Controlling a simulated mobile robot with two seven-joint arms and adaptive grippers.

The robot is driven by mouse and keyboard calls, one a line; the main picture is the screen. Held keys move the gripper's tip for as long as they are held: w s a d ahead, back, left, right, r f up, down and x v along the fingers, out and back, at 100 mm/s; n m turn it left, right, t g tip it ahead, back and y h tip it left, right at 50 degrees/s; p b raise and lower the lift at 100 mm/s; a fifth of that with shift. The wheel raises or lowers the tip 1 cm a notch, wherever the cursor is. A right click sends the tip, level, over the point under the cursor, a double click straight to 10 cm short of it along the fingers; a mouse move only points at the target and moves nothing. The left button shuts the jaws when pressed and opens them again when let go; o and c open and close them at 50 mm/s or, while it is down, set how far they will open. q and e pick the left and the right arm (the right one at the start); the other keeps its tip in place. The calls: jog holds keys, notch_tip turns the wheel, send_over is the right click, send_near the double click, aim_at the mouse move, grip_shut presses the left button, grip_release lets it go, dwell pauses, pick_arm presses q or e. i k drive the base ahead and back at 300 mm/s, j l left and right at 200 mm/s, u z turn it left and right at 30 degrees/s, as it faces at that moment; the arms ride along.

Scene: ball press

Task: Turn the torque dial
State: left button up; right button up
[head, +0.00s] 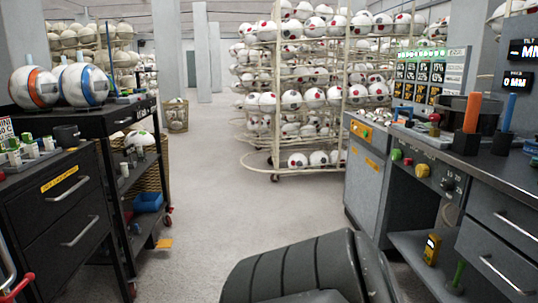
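A small black dial (447,184) with white numbers beside it sits on the front panel of the grey workbench (393,165) at the right. It is likely the torque dial, but the small markings are hard to read. A yellow knob (422,170), a red button (408,162) and a green button (397,154) are in a row to its left on the same panel. Nothing touches the dial. Neither of my grippers can be made out in the head view.
A large dark ribbed shape (300,262) fills the bottom middle, possibly part of me. A black drawer cart (60,205) stands left, with balls on the black cart behind it. Ball racks (277,110) stand at the back. The grey floor (225,180) between is clear.

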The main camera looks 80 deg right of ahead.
aim_at(447, 186)
jog(key=z, duration=3.6)
